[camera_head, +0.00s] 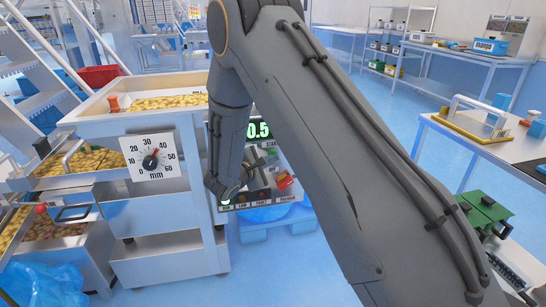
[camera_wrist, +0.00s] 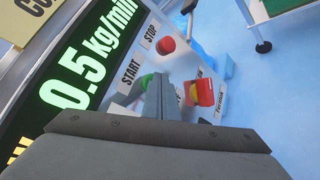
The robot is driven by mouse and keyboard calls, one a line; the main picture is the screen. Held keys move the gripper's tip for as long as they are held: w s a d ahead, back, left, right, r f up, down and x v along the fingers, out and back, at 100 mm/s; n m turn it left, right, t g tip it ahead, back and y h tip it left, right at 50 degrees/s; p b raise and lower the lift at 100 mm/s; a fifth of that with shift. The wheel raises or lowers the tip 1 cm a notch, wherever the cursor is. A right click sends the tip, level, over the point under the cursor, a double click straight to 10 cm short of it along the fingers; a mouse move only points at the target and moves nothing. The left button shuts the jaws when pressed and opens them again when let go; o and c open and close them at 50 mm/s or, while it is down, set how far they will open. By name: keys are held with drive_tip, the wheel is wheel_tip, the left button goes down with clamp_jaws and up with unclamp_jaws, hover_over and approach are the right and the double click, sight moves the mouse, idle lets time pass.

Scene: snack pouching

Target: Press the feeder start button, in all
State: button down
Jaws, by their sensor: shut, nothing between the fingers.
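The start button is the green button (camera_wrist: 145,80) beside the START label (camera_wrist: 130,72) on the feeder's control panel, seen in the wrist view. My gripper (camera_wrist: 159,80) is shut and empty, its fingers pointing at the panel and partly covering the green button. I cannot tell whether the fingertips touch it. The red stop button (camera_wrist: 166,46) is by the STOP label (camera_wrist: 151,38). The panel display (camera_head: 259,130) reads 0.5, with kg/min legible in the wrist view. In the head view my arm hides much of the panel, and the green button cannot be made out.
A red and yellow switch (camera_wrist: 202,92) sits close to the right of my fingers. Indicator labels run along the panel's lower edge. A steel hopper cart (camera_head: 160,210) with a dial (camera_head: 152,158) stands to the left. Work tables (camera_head: 490,145) stand at the right.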

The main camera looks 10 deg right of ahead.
idle(0.5)
drive_tip(key=shift+s, duration=0.85)
drive_tip(key=shift+s+p, duration=0.85)
drive_tip(key=shift+s, duration=1.65)
drive_tip(key=s+d+r+m+g+p, duration=0.15)
drive_tip(key=s+d+m+g, duration=0.3)
drive_tip(key=s, duration=0.45)
drive_tip(key=s+d+r+m+g+p, duration=0.1)
drive_tip(key=s+d+r+m+g, duration=0.2)
drive_tip(key=s+d+g, duration=0.45)
drive_tip(key=s+a+r+m+y+p, duration=0.1)
drive_tip(key=s+a+r+m+y, duration=0.2)
drive_tip(key=s, duration=0.5)
drive_tip(key=s+a+r+m+t+y+p, duration=0.1)
drive_tip(key=s+a+r+m+y+p, duration=0.1)
drive_tip(key=s+a+m+y, duration=0.3)
drive_tip(key=s+a+r+y, duration=0.1)
drive_tip(key=s+a+y, duration=0.1)
drive_tip(key=s+a, duration=0.1)
drive_tip(key=shift+s+y, duration=0.3)
drive_tip(key=shift+s, duration=0.25)
